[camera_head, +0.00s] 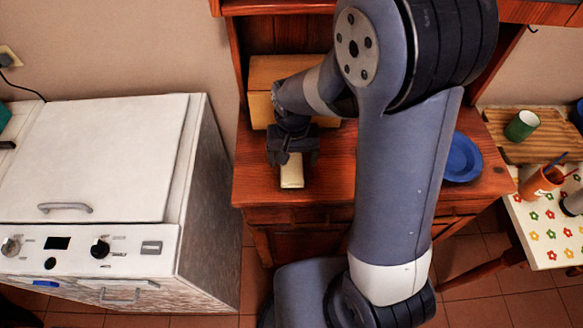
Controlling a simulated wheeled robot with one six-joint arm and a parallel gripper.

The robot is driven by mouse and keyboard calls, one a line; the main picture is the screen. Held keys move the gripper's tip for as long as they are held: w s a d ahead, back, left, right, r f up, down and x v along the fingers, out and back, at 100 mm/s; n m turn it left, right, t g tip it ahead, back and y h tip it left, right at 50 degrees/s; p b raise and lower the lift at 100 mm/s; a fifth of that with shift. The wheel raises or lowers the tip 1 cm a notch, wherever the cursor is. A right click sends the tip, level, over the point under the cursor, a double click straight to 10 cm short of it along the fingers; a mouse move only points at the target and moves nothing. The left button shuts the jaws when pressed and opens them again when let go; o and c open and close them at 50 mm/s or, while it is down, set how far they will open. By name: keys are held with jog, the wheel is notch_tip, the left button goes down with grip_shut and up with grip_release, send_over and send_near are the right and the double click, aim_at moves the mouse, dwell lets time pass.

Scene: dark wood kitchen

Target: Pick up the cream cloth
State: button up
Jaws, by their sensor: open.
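The cream cloth (291,175) looks like a small, pale folded strip lying on the dark wood cabinet top (258,187), near its front left edge. My gripper (292,160) is right above and behind its far end, pointing down, and hides part of it. The gripper is open. I cannot tell from this view whether the fingers are around the cloth or touching it.
A light wooden box (272,72) stands close behind my gripper. A blue plate (462,158) lies at the cabinet's right. A white stove (100,170) stands to the left. A flowered table (545,225) with a terracotta cup (538,187) is at the right.

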aim_at(292, 167)
jog(key=shift+w+a+f+p, duration=0.1)
jog(key=shift+w+f+p, duration=0.15)
jog(key=shift+f, duration=1)
jog(key=shift+w+f+p, duration=0.2)
jog(key=shift+f, duration=1)
jog(key=c, duration=1.1)
